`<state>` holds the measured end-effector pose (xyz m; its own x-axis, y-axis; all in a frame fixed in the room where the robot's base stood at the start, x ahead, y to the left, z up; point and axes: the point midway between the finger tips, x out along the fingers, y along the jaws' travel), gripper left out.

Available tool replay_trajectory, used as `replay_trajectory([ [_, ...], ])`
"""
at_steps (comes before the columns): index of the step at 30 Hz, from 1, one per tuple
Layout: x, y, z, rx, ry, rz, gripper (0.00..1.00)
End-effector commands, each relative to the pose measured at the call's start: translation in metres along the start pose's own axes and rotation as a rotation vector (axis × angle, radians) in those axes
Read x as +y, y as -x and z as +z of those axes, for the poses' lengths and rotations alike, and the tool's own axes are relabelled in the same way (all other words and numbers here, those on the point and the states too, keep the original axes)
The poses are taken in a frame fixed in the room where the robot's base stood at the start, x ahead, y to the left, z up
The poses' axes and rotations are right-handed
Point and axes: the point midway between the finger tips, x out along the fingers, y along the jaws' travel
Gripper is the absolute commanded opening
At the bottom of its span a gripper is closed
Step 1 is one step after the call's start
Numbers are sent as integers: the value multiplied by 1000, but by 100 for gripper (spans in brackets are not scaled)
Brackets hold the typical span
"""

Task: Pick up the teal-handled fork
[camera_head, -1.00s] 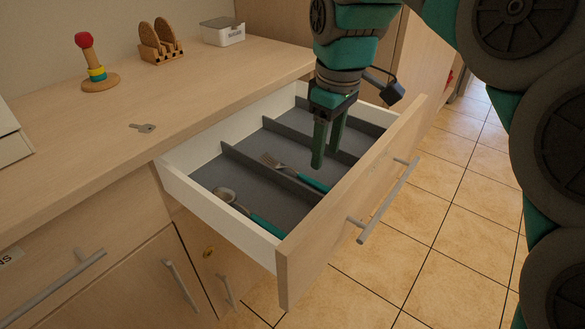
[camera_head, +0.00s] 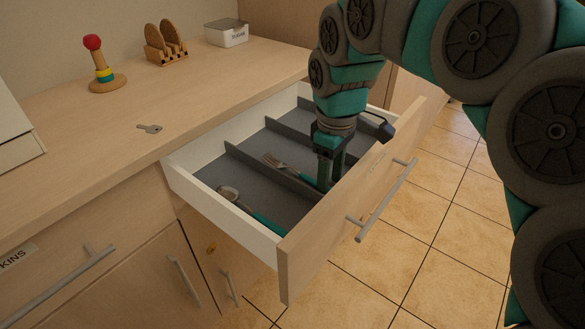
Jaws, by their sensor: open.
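The teal-handled fork (camera_head: 275,163) lies in a middle compartment of the open drawer (camera_head: 213,205), its metal tines toward the back left. Its handle runs toward the drawer front and its far end is partly hidden by my gripper. My gripper (camera_head: 326,186) points down inside the drawer, with its fingers at the fork's handle. The jaws are open. I cannot tell whether the handle lies between the fingers.
A spoon with a teal handle (camera_head: 229,194) lies in the nearest compartment. Grey dividers (camera_head: 240,152) split the drawer. The drawer front (camera_head: 345,200) stands close to my gripper. A key (camera_head: 150,128), a ring toy (camera_head: 103,75), a toast rack (camera_head: 164,45) and a white box (camera_head: 226,33) are on the counter.

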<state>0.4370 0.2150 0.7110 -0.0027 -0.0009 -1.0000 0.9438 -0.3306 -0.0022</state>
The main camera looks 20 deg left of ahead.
Motion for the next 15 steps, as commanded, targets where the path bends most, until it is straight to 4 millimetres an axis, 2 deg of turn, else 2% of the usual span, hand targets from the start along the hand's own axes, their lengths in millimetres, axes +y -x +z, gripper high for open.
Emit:
replay_trajectory([
  [3,0,-7,0,1,0,2,56],
  [9,0,-7,0,2,0,2,55],
  [15,0,-7,0,2,0,2,32],
])
